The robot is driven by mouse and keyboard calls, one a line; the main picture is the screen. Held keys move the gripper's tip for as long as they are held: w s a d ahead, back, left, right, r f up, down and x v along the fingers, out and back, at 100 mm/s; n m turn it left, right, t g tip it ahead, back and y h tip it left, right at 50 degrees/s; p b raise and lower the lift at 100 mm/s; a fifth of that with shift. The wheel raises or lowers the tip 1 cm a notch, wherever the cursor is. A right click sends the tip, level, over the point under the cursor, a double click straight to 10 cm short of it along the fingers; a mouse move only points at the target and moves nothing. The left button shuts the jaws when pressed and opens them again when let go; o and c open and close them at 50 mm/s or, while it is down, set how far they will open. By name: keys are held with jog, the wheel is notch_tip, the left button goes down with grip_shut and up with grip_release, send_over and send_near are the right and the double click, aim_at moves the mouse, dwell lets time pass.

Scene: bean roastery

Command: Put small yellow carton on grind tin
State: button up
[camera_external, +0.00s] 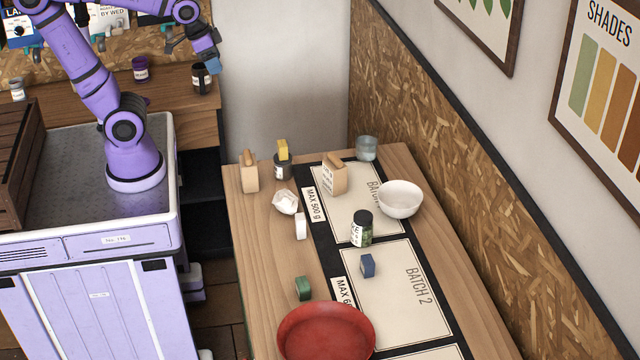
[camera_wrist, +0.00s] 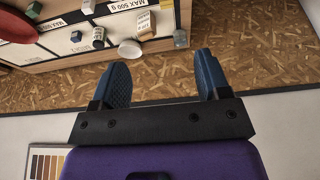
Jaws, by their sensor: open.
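The small yellow carton (camera_external: 283,149) appears to sit upright on top of a dark grey tin (camera_external: 283,170), likely the grind tin, near the far left end of the table. From this angle I cannot tell how well centred it is. My gripper (camera_external: 211,58) is raised at the upper left of the external view, well away from the carton. In the wrist view my gripper (camera_wrist: 163,72) is open, with two blue fingers apart and nothing between them.
Near the tin stand a tan bag (camera_external: 249,172), a crumpled white item (camera_external: 285,202), another tan bag (camera_external: 334,178) and a glass (camera_external: 367,148). A white bowl (camera_external: 400,198), a dark jar (camera_external: 361,228) and a red bowl (camera_external: 326,335) are farther along. An OSB wall (camera_external: 450,180) borders the right.

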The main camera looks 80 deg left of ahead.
jog(key=s+r+t, duration=0.1)
jog(key=s+r, duration=0.1)
jog(key=s, duration=0.5)
jog(key=shift+s, duration=0.15)
